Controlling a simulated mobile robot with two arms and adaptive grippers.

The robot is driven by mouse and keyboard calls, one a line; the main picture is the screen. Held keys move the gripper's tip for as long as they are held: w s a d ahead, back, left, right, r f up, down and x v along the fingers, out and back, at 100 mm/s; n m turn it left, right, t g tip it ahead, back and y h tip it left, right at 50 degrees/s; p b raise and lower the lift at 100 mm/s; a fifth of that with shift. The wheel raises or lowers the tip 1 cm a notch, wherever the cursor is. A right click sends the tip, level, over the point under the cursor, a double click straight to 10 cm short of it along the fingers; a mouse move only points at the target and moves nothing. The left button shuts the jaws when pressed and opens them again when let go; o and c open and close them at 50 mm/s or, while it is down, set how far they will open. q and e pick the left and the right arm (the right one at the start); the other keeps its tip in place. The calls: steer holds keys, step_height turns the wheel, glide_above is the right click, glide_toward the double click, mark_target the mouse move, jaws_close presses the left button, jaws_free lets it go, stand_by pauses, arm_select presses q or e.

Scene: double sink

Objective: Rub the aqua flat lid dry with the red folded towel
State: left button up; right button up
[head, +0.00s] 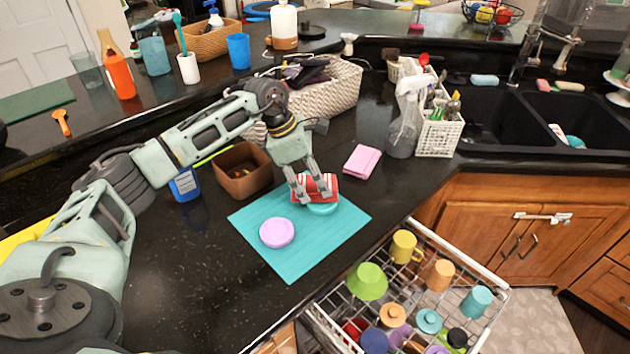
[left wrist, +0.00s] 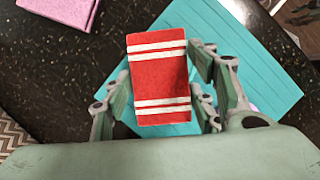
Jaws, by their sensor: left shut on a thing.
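My left gripper (head: 312,193) is shut on the red folded towel (head: 320,184), which has white stripes. The towel also shows between the fingers in the left wrist view (left wrist: 158,85). The aqua flat lid (head: 323,209) lies on the teal mat (head: 270,252), below the towel; the towel and fingers hide part of it. Towel and lid overlap in the head view, but I cannot tell for sure whether they touch. In the left wrist view the lid cannot be made out. My right gripper is not in view.
A lilac lid (head: 277,232) lies on the mat's left part. A pink folded cloth (head: 362,161) and a brown box (head: 244,170) are behind the mat. A spray bottle (head: 404,125) stands farther right. An open dish rack (head: 412,300) with several cups is in front of the counter edge.

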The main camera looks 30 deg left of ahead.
arm_select(q)
steer(key=shift+r, duration=0.85)
steer(key=shift+d+r+p, duration=0.15)
steer(key=shift+r+p, duration=0.25)
steer(key=shift+r, duration=0.2)
steer(key=shift+d+r+p, duration=0.15)
steer(key=shift+r+p, duration=0.2)
steer(key=shift+r, duration=0.2)
steer(key=shift+a+r+p, duration=0.15)
steer(key=shift+r+p, duration=0.25)
steer(key=shift+r, duration=0.25)
steer(key=shift+r+p, duration=0.35)
steer(key=shift+r, duration=0.65)
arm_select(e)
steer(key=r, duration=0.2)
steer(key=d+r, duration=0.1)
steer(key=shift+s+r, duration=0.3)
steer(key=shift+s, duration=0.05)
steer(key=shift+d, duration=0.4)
arm_select(q)
steer(key=shift+f, duration=0.1)
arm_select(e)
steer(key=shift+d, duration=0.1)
